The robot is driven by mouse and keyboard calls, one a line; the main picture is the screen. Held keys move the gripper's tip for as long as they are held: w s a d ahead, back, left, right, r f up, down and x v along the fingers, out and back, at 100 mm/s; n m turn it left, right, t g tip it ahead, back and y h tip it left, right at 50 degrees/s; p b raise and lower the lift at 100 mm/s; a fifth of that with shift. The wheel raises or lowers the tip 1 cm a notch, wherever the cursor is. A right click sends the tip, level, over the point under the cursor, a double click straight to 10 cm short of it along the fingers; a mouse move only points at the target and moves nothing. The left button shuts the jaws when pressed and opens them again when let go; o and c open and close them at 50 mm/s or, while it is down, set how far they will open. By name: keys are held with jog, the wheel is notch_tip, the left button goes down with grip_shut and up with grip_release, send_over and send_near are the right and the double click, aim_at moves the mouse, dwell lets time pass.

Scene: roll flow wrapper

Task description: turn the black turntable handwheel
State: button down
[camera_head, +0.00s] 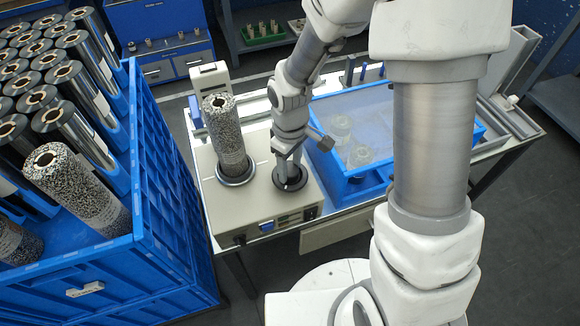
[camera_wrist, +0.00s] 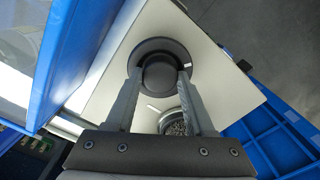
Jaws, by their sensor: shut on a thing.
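The black turntable handwheel (camera_wrist: 160,48) is a round dark disc with a raised knob (camera_wrist: 160,76) at its middle, set in the top of the beige machine (camera_head: 262,205). My gripper (camera_wrist: 158,74) points down at it, with one finger on either side of the knob and shut on it. In the head view the handwheel (camera_head: 290,183) shows only in part beneath my gripper (camera_head: 289,178). A speckled roll (camera_head: 226,138) stands upright in a metal ring (camera_head: 236,175) on the same machine, left of my gripper.
A blue crate (camera_head: 160,225) full of upright rolls stands close on the left. A blue-rimmed bin (camera_head: 465,137) with a clear lid and jars in it lies right of the machine on the table. Blue cabinets (camera_head: 178,65) stand behind.

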aim_at(290, 170)
jog(key=shift+m+b, duration=0.3)
jog(key=shift+m, duration=1)
jog(key=shift+c, duration=1.3)
grip_release()
notch_tip(290, 170, up, 18)
jog(key=p, duration=0.3)
jog(key=shift+f, duration=0.25)
